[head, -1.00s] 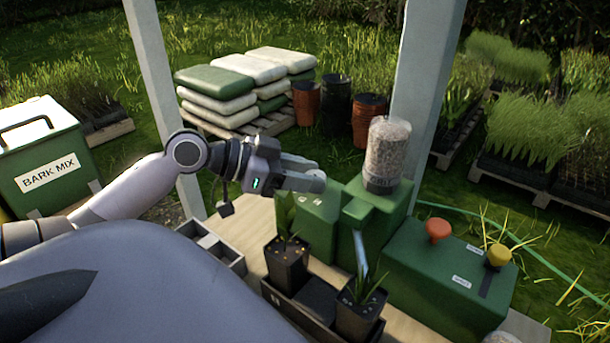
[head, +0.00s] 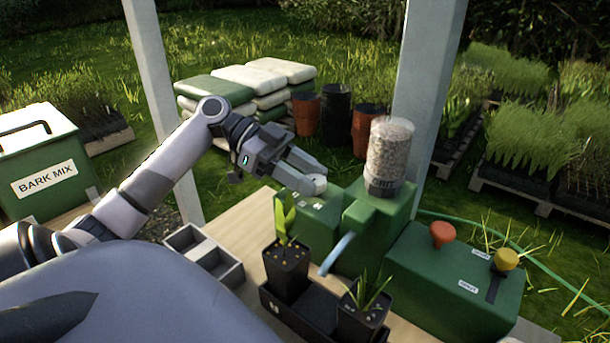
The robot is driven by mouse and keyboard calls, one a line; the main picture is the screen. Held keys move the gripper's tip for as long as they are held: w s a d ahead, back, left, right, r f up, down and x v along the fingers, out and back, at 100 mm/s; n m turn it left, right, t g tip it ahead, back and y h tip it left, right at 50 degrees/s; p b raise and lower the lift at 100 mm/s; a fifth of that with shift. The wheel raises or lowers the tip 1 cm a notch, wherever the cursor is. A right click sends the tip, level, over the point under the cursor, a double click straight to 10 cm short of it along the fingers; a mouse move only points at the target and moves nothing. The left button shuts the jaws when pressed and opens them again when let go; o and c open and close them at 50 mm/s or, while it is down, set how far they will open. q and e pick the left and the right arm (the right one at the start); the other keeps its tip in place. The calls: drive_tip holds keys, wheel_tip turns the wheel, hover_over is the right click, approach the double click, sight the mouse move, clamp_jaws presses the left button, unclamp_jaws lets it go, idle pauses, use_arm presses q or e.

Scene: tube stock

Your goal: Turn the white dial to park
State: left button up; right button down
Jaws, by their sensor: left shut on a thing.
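The white dial (head: 319,184) sits on top of the small green box (head: 312,222), left of the grit dispenser. My left gripper (head: 312,183) reaches in from the left with its fingers at the dial, shut on it. The fingers cover part of the dial, so which mark it points at cannot be read. Small white marks show on the box top in front of the dial. My right gripper is not in view.
The green dispenser (head: 372,236) carries a clear grit jar (head: 389,152). A green box (head: 455,275) with an orange knob (head: 442,234) and a yellow knob (head: 506,259) stands right. Potted plants stand in a dark tray (head: 314,309). A grey divided box (head: 204,254) lies left.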

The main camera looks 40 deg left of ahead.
use_arm(q)
drive_tip(key=shift+m, duration=0.3)
drive_tip(key=o, duration=1.1)
drive_tip(key=shift+c, duration=0.2)
drive_tip(key=shift+a, duration=0.1)
drive_tip(key=v, duration=0.7)
drive_tip(key=shift+w+r, duration=0.1)
